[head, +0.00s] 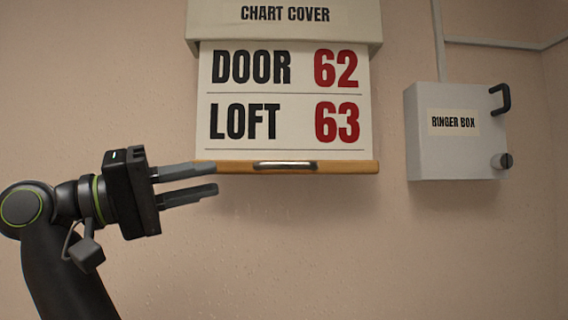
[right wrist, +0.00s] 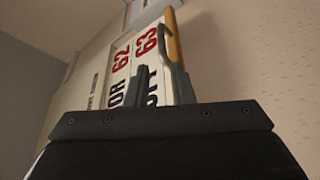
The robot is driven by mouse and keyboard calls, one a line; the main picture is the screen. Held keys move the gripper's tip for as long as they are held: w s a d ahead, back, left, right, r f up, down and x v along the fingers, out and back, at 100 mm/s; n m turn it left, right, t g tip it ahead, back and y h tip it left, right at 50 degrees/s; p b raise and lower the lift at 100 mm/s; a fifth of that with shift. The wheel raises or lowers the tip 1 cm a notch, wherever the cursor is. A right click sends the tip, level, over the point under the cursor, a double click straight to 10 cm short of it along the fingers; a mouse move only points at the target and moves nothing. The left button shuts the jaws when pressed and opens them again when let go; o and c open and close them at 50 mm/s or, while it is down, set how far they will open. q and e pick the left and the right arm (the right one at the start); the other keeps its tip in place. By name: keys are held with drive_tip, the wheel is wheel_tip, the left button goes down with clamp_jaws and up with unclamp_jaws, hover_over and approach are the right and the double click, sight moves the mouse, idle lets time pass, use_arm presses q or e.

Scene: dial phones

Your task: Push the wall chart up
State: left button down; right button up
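The wall chart (head: 284,101) is a white sheet reading DOOR 62 and LOFT 63. It hangs below a cream box marked CHART COVER (head: 284,28). A wooden bar (head: 345,167) with a metal handle (head: 286,166) runs along its bottom edge. The chart also shows sideways in the right wrist view (right wrist: 122,80). My right gripper (head: 216,178) is open, its fingers apart with nothing seen between them. It is at the bar's left end; the upper fingertip overlaps the bar there, and I cannot tell whether they touch. My left gripper is not in view.
A grey ringer box (head: 453,155) with a black hook (head: 502,99) and a dark knob (head: 502,161) is on the wall to the right of the chart. A conduit (head: 439,40) runs up from it. The wall below the chart is bare.

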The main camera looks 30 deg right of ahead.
sight(271, 167)
drive_tip(key=p+x, duration=0.1)
drive_tip(key=x, duration=0.3)
drive_tip(key=p+x, duration=0.1)
drive_tip(key=x, duration=0.3)
drive_tip(key=p+x, duration=0.1)
drive_tip(key=x, duration=0.4)
drive_tip(key=shift+w+d+f, duration=0.1)
drive_tip(key=shift+w+d, duration=0.1)
drive_tip(key=shift+w, duration=0.05)
clamp_jaws()
